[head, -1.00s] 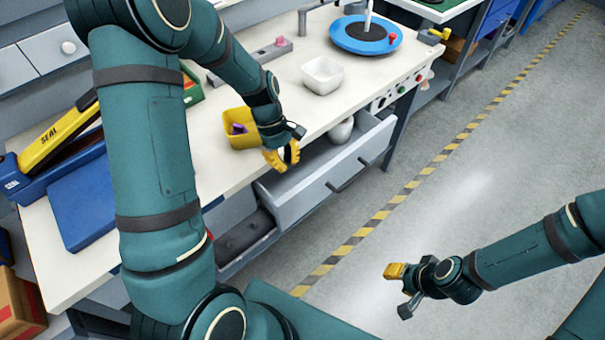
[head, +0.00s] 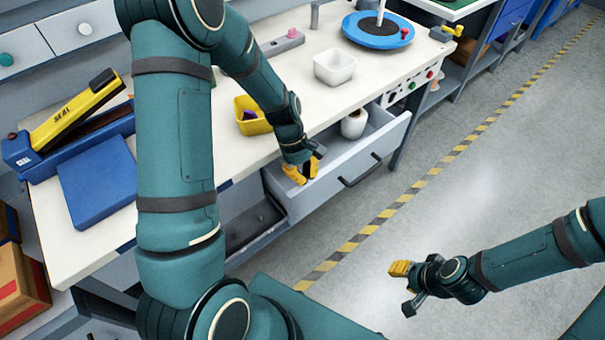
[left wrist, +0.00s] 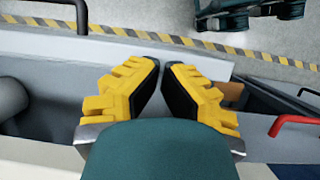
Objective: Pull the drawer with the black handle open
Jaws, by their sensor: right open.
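The grey drawer (head: 320,197) with the black handle (head: 358,170) stands pulled out from under the white workbench. A white rounded object (head: 354,124) lies inside it. My left gripper (head: 303,170) is over the near part of the drawer, close behind its front panel, apart from the handle. In the left wrist view its yellow fingers (left wrist: 162,70) have a gap with nothing between them. The front panel (left wrist: 40,50) lies beyond the fingertips, and a black handle (left wrist: 82,15) is to their left. My right gripper (head: 403,285) is open and empty above the floor.
A white bowl (head: 334,68), yellow bin (head: 252,118), blue turntable (head: 372,30) and yellow-blue sealer (head: 75,118) are on the workbench (head: 230,165). A lower dark compartment (head: 250,230) shows left of the drawer. The striped floor on the right is clear.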

